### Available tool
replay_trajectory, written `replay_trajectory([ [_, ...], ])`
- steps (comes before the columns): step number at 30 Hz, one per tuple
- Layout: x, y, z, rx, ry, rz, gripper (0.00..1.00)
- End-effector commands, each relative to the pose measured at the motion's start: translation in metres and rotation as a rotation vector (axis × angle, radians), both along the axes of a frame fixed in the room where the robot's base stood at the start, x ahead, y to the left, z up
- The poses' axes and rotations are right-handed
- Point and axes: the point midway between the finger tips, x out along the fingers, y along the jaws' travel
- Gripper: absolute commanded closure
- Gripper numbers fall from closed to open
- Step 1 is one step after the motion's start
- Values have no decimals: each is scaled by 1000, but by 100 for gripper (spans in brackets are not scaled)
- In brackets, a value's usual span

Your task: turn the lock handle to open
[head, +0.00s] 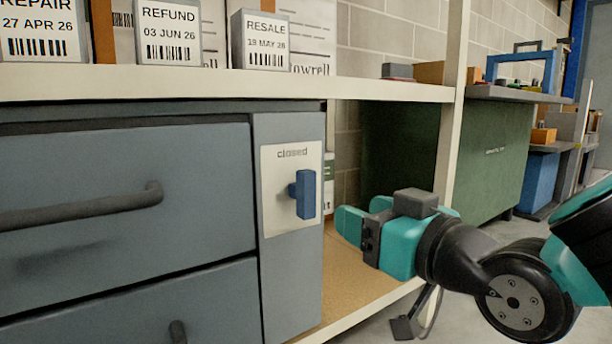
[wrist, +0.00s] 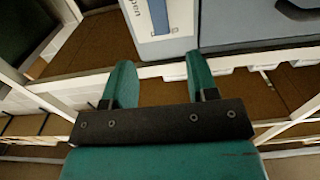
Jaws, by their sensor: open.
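The blue lock handle (head: 304,194) stands upright on a white plate (head: 275,215) on the grey cabinet's side panel. The word "closed" is printed above it. In the wrist view the handle (wrist: 158,14) is cut off by the top edge, and lettering that looks like "open" shows on the plate (wrist: 140,22) beside it. My gripper (head: 358,214) has teal fingers and is to the right of the handle, slightly lower and apart from it. In the wrist view my gripper (wrist: 162,75) is open with nothing between its fingers.
Grey drawers with a dark bar handle (head: 85,208) are left of the plate. A cream shelf (head: 220,82) with labelled boxes (head: 168,35) runs above. A cream rack post (head: 452,110) stands behind my gripper. The brown shelf board (head: 345,285) below it looks clear.

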Motion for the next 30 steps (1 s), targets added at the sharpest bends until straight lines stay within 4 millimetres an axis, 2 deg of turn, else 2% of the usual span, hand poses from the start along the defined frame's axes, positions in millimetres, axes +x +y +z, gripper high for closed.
replay_trajectory([
  [1, 4, 3, 8, -3, 6, 2, 47],
  [19, 45, 27, 5, 0, 9, -7, 47],
  [30, 97, 65, 6, 1, 3, -2, 47],
])
